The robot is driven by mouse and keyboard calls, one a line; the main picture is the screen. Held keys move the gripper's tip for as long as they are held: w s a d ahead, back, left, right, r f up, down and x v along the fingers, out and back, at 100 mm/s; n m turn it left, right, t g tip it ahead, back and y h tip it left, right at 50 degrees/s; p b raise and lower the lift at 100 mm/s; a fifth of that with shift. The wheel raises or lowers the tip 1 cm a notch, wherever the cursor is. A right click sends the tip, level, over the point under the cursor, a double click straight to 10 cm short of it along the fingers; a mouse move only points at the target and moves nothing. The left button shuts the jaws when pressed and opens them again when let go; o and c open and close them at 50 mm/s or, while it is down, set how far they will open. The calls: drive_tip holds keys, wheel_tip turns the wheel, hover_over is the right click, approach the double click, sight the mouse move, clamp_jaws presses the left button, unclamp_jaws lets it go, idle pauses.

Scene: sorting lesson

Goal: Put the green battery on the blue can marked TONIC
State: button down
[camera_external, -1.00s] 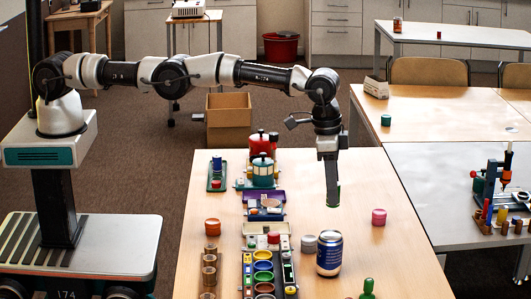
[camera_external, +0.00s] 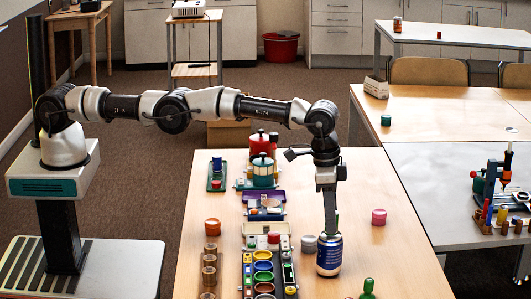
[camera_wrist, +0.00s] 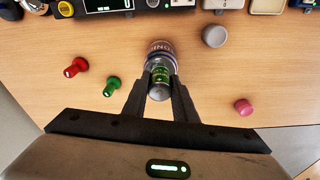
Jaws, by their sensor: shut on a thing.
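The blue can (camera_external: 329,257) stands upright on the wooden table, with pale lettering only partly readable. It also shows in the wrist view (camera_wrist: 160,47), beyond my fingertips. My gripper (camera_external: 331,230) points down directly over the can top. In the wrist view, my gripper (camera_wrist: 159,80) is shut on the green battery (camera_wrist: 161,75), whose grey end (camera_wrist: 158,93) faces the camera. The battery looks upright and lined up with the can. Its lower end is at or just above the can top; I cannot tell whether they touch.
A grey round piece (camera_external: 309,244) stands close left of the can. A pink piece (camera_external: 379,217) stands to the right. Green (camera_wrist: 112,87) and red (camera_wrist: 76,67) pegs stand nearby. A row of trays and coloured cups (camera_external: 263,266) lies left.

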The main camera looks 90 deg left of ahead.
drive_tip(key=c, duration=1.4)
unclamp_jaws()
drive_tip(key=shift+f, duration=0.1)
drive_tip(key=shift+c, duration=0.2)
